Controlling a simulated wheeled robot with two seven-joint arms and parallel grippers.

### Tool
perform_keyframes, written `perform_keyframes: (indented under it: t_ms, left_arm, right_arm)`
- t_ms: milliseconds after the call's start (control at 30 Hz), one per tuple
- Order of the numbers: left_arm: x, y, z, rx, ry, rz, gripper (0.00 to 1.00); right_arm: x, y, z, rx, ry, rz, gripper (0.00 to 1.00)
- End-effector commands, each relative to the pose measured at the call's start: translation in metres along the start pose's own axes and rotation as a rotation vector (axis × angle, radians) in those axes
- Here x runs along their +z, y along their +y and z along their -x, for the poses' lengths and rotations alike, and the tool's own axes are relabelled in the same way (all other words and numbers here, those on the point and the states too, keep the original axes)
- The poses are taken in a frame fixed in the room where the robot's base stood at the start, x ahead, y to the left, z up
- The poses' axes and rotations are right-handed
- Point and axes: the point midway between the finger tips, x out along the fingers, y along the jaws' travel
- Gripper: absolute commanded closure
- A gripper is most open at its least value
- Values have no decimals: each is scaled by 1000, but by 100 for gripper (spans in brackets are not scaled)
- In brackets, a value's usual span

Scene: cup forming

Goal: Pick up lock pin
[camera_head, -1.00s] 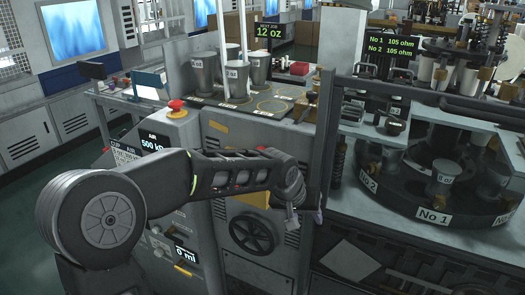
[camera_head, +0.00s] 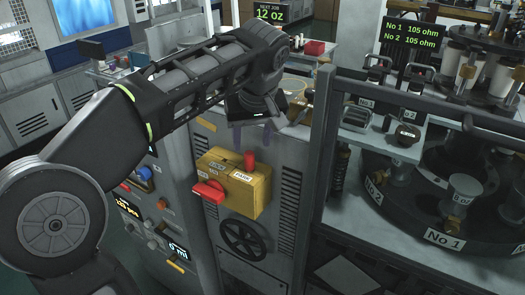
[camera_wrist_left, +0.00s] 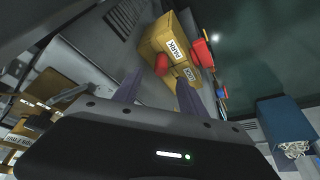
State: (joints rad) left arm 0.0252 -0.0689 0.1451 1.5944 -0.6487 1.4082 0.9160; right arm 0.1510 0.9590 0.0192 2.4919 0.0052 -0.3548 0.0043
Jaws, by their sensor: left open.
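A yellow box (camera_head: 234,186) sits on the front of the grey machine. An upright red pin (camera_head: 250,160) stands at its top, and a red handle (camera_head: 208,192) sticks out of its front. My left gripper (camera_head: 251,136) is above the upright pin in the head view, fingers pointing down, open and empty. In the left wrist view the box (camera_wrist_left: 168,38) with its PARK label lies beyond the open fingers (camera_wrist_left: 159,88). A small red piece (camera_wrist_left: 161,65) shows between the fingers and a larger red one (camera_wrist_left: 203,52) at the side; I cannot tell which is the pin. My right gripper is out of view.
A black handwheel (camera_head: 243,240) is below the box. A grey upright post (camera_head: 318,170) stands to the right, beside the rotary table marked No 1 (camera_head: 445,237). A panel with knobs (camera_head: 145,180) is at the left. My left arm hides most of the machine's top.

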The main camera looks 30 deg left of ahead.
Motion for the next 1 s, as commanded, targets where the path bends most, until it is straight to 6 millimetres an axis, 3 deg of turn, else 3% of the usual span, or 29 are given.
perform_keyframes:
  t_ms: [367, 633, 1000]
  left_arm:
    - [0, 0, -1, -3, -2, 2, 51]
    - [1, -1, -25, -4, -3, 1, 51]
    - [0, -1, -29, -3, -2, 1, 51]
  right_arm:
    - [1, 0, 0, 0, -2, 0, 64]
    - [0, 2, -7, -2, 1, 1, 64]
    - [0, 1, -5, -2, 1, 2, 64]
